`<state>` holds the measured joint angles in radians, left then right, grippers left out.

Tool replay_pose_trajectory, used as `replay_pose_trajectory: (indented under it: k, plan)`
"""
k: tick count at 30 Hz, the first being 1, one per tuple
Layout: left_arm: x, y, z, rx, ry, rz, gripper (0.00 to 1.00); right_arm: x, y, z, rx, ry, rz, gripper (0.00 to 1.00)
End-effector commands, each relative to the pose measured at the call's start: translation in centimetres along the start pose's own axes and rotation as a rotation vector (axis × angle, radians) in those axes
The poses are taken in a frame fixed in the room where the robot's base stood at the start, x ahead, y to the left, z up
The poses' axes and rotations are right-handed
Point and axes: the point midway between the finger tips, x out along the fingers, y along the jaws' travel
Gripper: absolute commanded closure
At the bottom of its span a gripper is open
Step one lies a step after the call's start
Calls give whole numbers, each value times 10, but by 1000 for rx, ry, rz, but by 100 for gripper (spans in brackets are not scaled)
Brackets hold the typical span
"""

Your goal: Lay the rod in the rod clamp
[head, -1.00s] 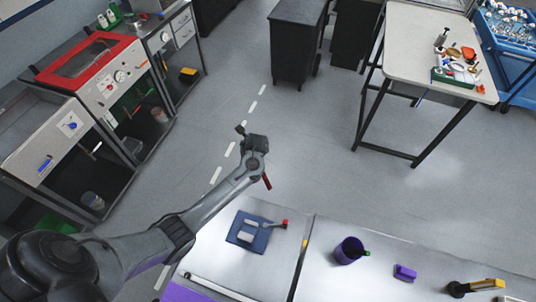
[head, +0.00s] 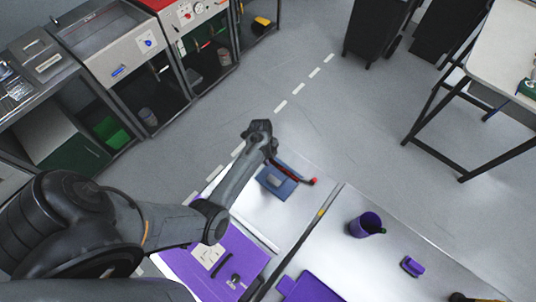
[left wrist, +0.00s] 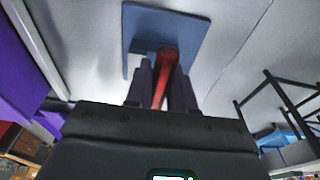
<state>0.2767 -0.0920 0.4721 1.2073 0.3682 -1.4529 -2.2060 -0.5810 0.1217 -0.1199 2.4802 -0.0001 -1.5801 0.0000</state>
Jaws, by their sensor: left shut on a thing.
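The red rod (left wrist: 162,76) is between the two dark fingers of my left gripper (left wrist: 163,88) in the left wrist view, and the gripper is shut on it. In the head view my left gripper (head: 271,157) is at the far edge of the bench, over or close to the rod clamp. The clamp has a blue base plate (head: 277,187) with a grey block and a red-tipped handle (head: 313,181). Its base also shows beyond the fingers in the left wrist view (left wrist: 185,30). The arm and gripper hide part of the clamp. Whether the rod touches it is unclear. My right gripper is not in view.
A purple cup (head: 364,226) and a small purple block (head: 411,266) stand on the bench to the right. A purple mat (head: 237,243) with small parts lies nearer. The white bench surface right of the clamp is clear.

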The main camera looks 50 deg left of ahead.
Motion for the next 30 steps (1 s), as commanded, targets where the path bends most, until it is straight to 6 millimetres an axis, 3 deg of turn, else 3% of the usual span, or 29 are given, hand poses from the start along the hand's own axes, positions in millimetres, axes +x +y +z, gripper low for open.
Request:
replay_pose_trajectory:
  k: [21, 30]
  plan:
    - [60, -1, 9, 1, 0, -1, 100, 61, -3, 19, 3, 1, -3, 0]
    - [76, -1, 13, 2, -2, -1, 100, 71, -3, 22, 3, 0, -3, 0]
